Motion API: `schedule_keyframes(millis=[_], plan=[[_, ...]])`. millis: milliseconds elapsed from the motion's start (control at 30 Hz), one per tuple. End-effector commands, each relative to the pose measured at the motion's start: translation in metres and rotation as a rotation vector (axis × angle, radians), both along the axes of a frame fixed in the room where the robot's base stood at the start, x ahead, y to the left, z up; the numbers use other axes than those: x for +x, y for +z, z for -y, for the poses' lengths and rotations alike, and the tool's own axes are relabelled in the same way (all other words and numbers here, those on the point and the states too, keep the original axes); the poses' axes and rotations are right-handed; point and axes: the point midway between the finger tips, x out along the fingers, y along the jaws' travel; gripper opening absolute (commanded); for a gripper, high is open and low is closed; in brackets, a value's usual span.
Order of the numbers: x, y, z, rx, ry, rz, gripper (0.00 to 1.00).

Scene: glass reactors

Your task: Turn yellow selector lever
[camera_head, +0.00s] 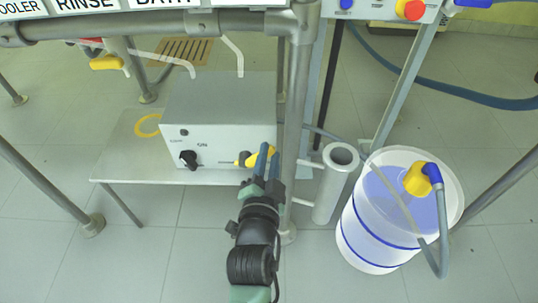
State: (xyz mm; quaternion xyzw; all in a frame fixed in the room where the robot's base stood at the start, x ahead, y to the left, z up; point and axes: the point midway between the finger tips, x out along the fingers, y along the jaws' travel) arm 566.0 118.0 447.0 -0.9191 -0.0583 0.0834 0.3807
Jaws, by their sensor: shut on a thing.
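A grey control box (220,108) sits on a low metal shelf. The yellow selector lever (242,158) shows at the right of its front face, partly hidden by my gripper. My gripper (260,163) is in front of the box, its fingers shut on the yellow lever. The contact itself is small and partly covered by the fingers. A black knob (189,158) is on the left of the same face, apart from my gripper.
A metal post (294,100) stands just right of the box. A grey cylinder (335,185) and a white drum (375,220) with blue liquid and a yellow-capped hose stand to the right. The shelf (125,160) has bare room left of the box. A yellow-handled valve (106,63) is at upper left.

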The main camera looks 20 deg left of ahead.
Motion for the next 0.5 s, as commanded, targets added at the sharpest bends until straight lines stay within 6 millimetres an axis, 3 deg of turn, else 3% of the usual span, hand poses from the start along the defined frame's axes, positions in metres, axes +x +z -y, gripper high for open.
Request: schedule_keyframes(millis=[267, 300, 433, 500], plan=[[-0.0006, -0.0027, 0.0013, 0.003, -0.002, -0.007, 0.0], [-0.0006, -0.0028, 0.0014, 0.002, -0.003, -0.008, 0.31], [-0.0004, -0.0024, 0.0012, 0.002, -0.002, -0.007, 0.55], [-0.0002, -0.0021, 0.0013, 0.002, -0.003, -0.006, 0.58]])
